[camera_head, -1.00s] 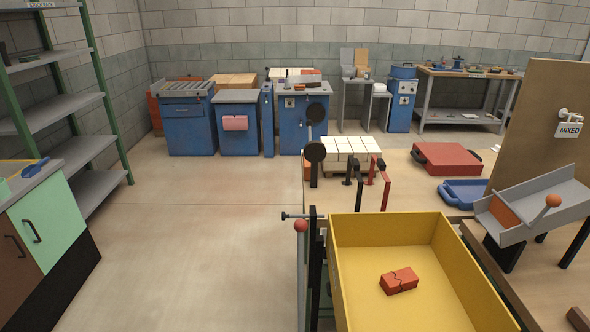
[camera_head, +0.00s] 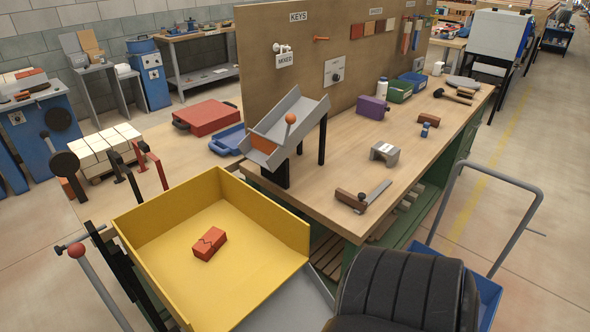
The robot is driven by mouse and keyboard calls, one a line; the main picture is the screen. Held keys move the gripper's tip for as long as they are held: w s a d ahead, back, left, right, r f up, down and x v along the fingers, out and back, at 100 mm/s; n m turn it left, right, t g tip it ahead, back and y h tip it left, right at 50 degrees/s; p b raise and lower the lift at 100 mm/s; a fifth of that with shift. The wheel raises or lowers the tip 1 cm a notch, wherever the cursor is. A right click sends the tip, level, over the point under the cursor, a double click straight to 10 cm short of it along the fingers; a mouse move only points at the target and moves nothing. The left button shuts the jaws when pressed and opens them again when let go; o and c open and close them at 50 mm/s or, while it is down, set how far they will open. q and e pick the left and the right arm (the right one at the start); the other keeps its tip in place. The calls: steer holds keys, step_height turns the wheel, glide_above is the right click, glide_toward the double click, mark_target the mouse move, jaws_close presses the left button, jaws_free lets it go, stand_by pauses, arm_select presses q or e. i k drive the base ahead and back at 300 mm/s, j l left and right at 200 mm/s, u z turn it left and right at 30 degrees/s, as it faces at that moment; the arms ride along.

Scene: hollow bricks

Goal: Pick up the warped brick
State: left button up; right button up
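A red-orange brick (camera_head: 209,243) with a dark zigzag line across it lies on the floor of the yellow open-topped bin (camera_head: 285,230). The line looks like a crack; I cannot tell from here whether the brick is warped. An orange block (camera_head: 263,143) shows at the low end of the grey sloped chute (camera_head: 296,112), beside a lever with an orange ball. Neither of my grippers is in view.
A wooden workbench (camera_head: 400,150) carries a grey block, a square tool, a purple box and hammers. A blue cart (camera_head: 487,290) with a tubular handle stands front right, partly hidden by a large black ribbed shape. A lever stands left of the bin.

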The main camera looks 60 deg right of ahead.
mark_target(423, 118)
steer(key=z, duration=2.85)
